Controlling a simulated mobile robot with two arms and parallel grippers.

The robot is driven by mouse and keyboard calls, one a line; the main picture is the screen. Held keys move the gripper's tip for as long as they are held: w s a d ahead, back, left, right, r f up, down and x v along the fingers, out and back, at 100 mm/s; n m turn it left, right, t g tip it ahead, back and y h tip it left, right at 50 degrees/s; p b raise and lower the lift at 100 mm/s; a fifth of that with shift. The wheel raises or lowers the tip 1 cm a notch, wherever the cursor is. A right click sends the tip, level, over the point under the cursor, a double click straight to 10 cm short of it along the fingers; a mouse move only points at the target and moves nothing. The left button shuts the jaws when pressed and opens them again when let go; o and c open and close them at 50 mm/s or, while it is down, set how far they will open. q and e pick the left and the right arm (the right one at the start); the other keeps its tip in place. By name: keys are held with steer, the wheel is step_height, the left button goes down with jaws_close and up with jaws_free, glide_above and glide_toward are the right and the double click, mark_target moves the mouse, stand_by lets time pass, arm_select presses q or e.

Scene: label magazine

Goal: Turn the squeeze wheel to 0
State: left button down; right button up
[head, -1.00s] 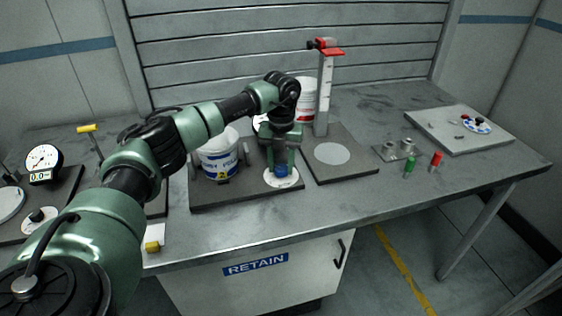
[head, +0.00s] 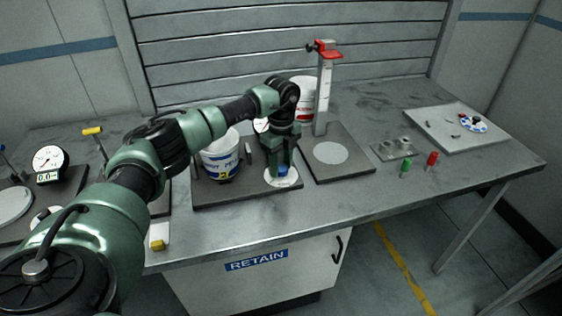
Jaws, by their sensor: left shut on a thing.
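The squeeze wheel is a blue knob (head: 283,170) on a round white dial (head: 284,182) at the front right of a dark base plate (head: 235,196). My left gripper (head: 282,168) points down over the dial and is shut on the blue knob. The fingers hide part of the knob, and the dial's marks are too small to read. A white tub with a blue label (head: 221,160) stands on the same plate, left of the gripper. My right gripper is not in view.
A stand with a red top (head: 325,85) rises behind a dark plate with a pale disc (head: 331,153). A green (head: 405,167) and a red (head: 432,160) small cylinder stand to the right. A gauge (head: 48,160) is at far left. The front right tabletop is clear.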

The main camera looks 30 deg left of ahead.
mark_target(281, 167)
arm_select(q)
steer(key=shift+w+a+r+n+p, duration=0.1)
steer(key=shift+n+p, duration=0.15)
steer(key=shift+n, duration=0.4)
steer(key=shift+r+n+p, duration=0.1)
steer(key=shift+n+p, duration=0.1)
steer(key=shift+n, duration=0.45)
steer(key=c, duration=0.9)
jaws_free()
steer(key=shift+f, duration=0.15)
step_height(281, 167, up, 8)
steer(key=shift+f+b, duration=0.1)
steer(key=shift+b, duration=0.85)
